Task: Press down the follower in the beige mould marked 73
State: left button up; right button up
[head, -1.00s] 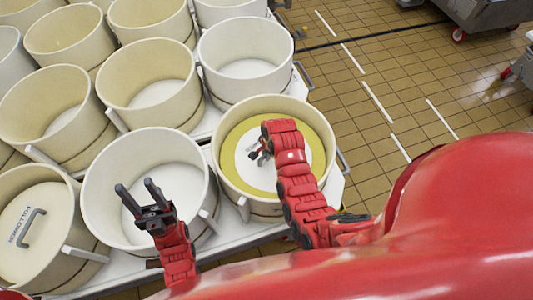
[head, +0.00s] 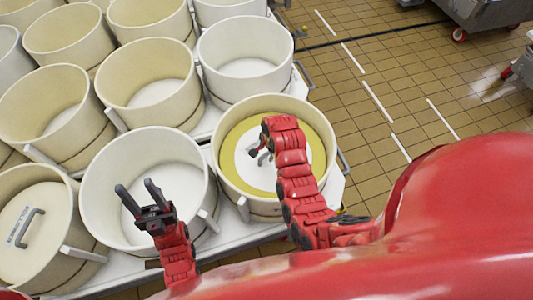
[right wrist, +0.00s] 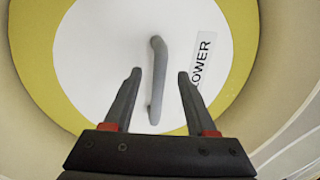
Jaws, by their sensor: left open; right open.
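My right gripper (head: 259,153) is open inside a beige mould (head: 322,125) with a yellow surface (head: 240,178). On that surface lies the follower, a white disc (head: 243,165) with a grey bar handle. In the right wrist view the follower (right wrist: 95,55) shows below the open fingers (right wrist: 157,75). The handle (right wrist: 157,70) appears between the fingertips; I cannot tell whether they touch anything. A label on the disc reads partly "LOWER". My left gripper (head: 142,197) is open and empty, over the neighbouring mould. No number 73 is readable.
An empty pale mould (head: 95,190) stands to the left. Another mould (head: 75,230) at the lower left holds a labelled follower (head: 22,245) with a handle. Several empty moulds stand behind on white tables. Tiled floor (head: 375,110) is open to the right.

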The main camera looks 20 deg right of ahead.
notch_tip(320, 180, up, 16)
jog(key=s+d+p, duration=0.1)
jog(key=s+p, duration=0.2)
jog(key=p, duration=0.5)
jog(key=shift+f, duration=0.25)
